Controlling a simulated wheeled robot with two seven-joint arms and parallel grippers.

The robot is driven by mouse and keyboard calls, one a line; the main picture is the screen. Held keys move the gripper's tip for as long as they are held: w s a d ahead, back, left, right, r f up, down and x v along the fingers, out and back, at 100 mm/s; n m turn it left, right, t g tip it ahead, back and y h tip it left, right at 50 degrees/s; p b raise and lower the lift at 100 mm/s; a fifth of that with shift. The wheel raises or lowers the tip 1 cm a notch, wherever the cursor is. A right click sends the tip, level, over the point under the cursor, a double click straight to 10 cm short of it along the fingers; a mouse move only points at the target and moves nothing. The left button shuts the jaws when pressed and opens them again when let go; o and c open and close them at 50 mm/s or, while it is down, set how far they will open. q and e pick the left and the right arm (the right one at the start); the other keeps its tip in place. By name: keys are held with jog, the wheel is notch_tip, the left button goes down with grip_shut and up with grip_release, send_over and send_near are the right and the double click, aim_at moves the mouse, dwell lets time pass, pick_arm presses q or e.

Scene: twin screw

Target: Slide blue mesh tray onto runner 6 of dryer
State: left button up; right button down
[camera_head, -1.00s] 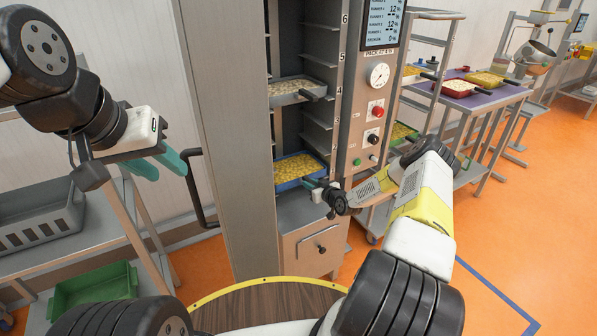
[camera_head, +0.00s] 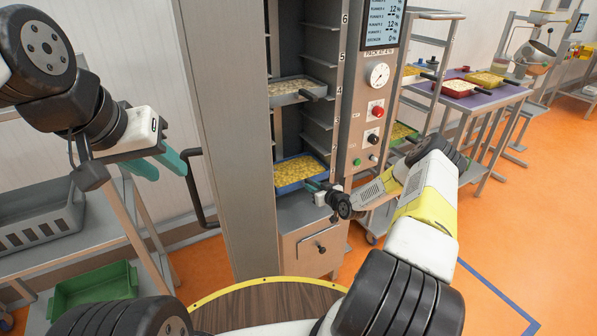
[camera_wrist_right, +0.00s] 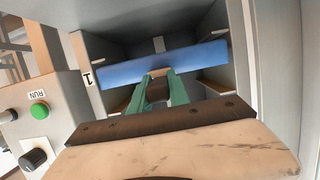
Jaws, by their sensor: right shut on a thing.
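The blue mesh tray (camera_head: 300,184), filled with yellow pieces, is in the low part of the open dryer cabinet (camera_head: 235,150). My right gripper (camera_head: 317,187) is at the tray's front edge, shut on its handle. In the right wrist view the green fingers (camera_wrist_right: 160,90) close on the handle, and the blue tray front (camera_wrist_right: 200,60) lies between the side walls, near a label 1. Labels 6 (camera_head: 345,19), 5 and 4 run down the dryer's front post. The upper slots by 6 and 5 look empty. My left gripper (camera_head: 160,166) is open and empty, left of the dryer.
The control panel (camera_head: 375,110) is right of the opening. A rack and a table with trays (camera_head: 459,88) stand further right. A grey crate (camera_head: 40,216) and green bin (camera_head: 95,290) are at left.

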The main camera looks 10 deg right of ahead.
jog(key=s+d, duration=0.2)
jog(key=s, duration=0.6)
jog(key=s+d, duration=0.3)
jog(key=s, duration=0.4)
jog(key=shift+s+d, duration=0.35)
jog(key=shift+s, duration=0.05)
